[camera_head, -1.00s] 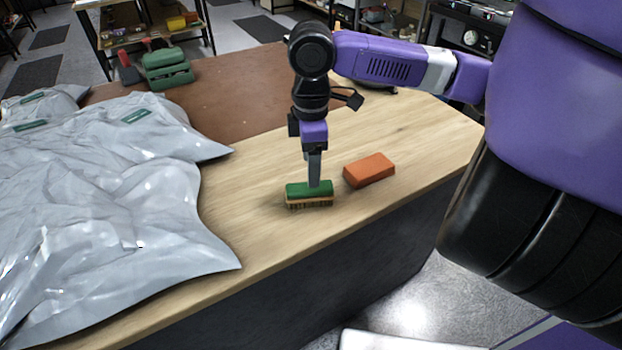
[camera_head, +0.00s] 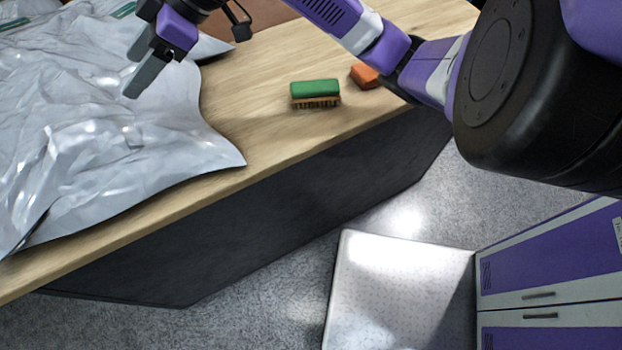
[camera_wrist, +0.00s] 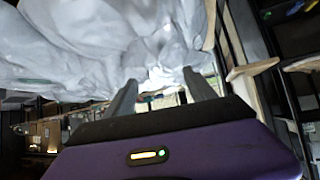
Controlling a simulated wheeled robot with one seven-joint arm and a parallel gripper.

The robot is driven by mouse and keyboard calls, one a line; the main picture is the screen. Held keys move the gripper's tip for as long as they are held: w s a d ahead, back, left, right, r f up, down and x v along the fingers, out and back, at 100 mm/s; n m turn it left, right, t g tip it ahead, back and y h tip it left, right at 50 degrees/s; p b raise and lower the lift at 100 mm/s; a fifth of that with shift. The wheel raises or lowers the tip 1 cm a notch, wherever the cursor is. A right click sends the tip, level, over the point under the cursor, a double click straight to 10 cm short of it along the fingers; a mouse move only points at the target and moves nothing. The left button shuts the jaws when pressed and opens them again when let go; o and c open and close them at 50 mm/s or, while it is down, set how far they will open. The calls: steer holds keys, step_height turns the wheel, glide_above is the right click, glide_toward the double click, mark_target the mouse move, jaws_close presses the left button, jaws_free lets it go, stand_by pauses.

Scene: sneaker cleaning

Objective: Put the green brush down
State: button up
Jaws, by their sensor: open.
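The green brush (camera_head: 315,90) lies on the wooden table, bristles down, with its green back up. It stands free, with nothing gripping it. My gripper (camera_head: 134,88) is at the upper left in the head view, over the grey plastic sheet and well to the left of the brush. In the wrist view my gripper (camera_wrist: 160,95) shows two fingers spread apart with nothing between them. The brush cannot be made out in the wrist view.
An orange block (camera_head: 364,75) lies just right of the brush, partly behind my arm. The crumpled grey plastic sheet (camera_head: 110,140) covers the table's left part. Bare wooden tabletop (camera_head: 255,110) lies between sheet and brush. The table's front edge is close to the brush.

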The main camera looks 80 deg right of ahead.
steer(key=w+a+r+m+t+y, duration=0.1)
steer(key=w+a+r+m+t, duration=0.25)
steer(key=a, duration=0.25)
steer(key=w+a+r+m+t+y, duration=0.1)
steer(key=w+a+r+m+t, duration=0.15)
steer(key=a+t, duration=0.3)
steer(key=s+a+f+m+g+h, duration=0.1)
steer(key=s+a+f+m+h, duration=0.25)
steer(key=s+f, duration=0.5)
steer(key=s+a+f+m+h, duration=0.2)
steer(key=s+f+m+h, duration=0.15)
steer(key=s+f, duration=0.45)
steer(key=s+d+f+n+g, duration=0.1)
steer(key=s+n, duration=0.3)
steer(key=s, duration=0.6)
steer(key=s+d+f+n+g, duration=0.1)
steer(key=s+f+n, duration=0.2)
steer(key=s, duration=0.6)
steer(key=shift+s+d+f+n+g+y, duration=0.25)
steer(key=shift+s+d+n+g+y, duration=0.05)
steer(key=shift+s+n, duration=0.1)
steer(key=shift+o, duration=0.4)
steer(key=shift+w, duration=0.1)
